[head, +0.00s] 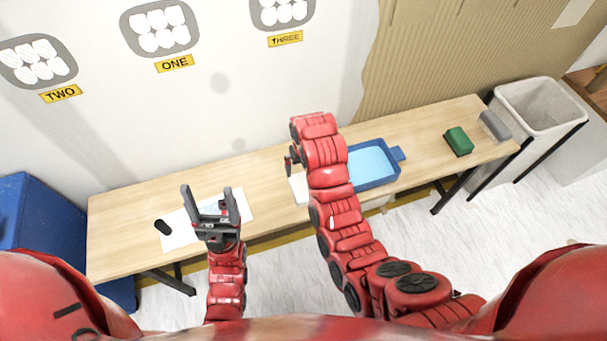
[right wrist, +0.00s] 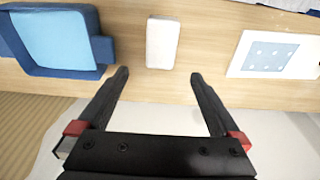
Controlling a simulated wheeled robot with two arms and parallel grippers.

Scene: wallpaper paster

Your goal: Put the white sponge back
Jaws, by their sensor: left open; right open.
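The white sponge (right wrist: 162,43) lies on the wooden table in the right wrist view, between the blue tray and a white sheet. In the head view only part of the white sponge (head: 298,188) shows, as my right arm covers the rest. My right gripper (right wrist: 158,75) is open and empty, with its fingers on either side of the sponge's line and apart from it. In the head view my right gripper (head: 291,160) is mostly hidden by its own arm. My left gripper (head: 210,192) is open and empty above the white sheet.
The blue tray (head: 398,153) with a light blue inside stands right of my right arm. A green block (head: 458,141), a grey block (head: 495,125) and a bin (head: 540,105) are at the right. The white sheet (head: 176,238) and a small black object (head: 163,227) lie at the left.

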